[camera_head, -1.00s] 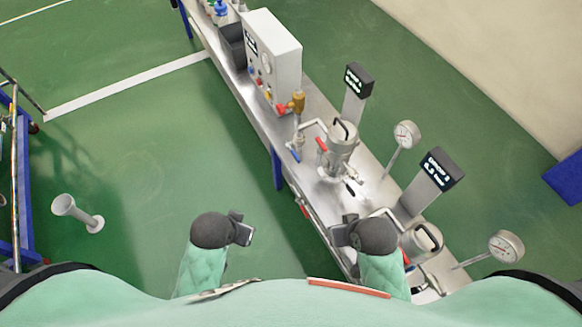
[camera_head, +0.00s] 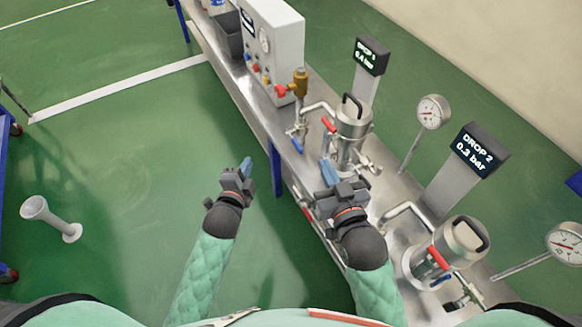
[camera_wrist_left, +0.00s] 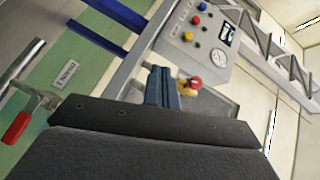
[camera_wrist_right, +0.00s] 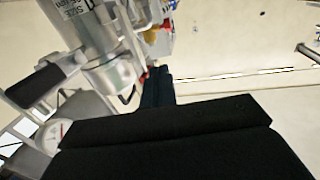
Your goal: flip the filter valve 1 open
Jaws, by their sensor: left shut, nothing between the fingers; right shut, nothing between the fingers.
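The first filter housing (camera_head: 352,122), a steel canister with a black top handle, stands on the bench beside the DROP 1 display (camera_head: 371,56). A red lever (camera_head: 328,124) is on its left side, and a blue lever (camera_head: 297,145) hangs lower at the bench edge. I cannot tell which lever is filter valve 1. My right gripper (camera_head: 329,172) is shut and empty, just in front of the housing in the head view. The housing also shows in the right wrist view (camera_wrist_right: 97,45). My left gripper (camera_head: 245,166) is shut and empty, left of the bench over the floor.
A second filter housing (camera_head: 463,238) with a red lever stands nearer on the right, by the DROP 2 display (camera_head: 482,149). Gauges (camera_head: 433,111) stand along the far side. A white control panel (camera_head: 273,45) and brass regulator (camera_head: 300,82) are further back.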

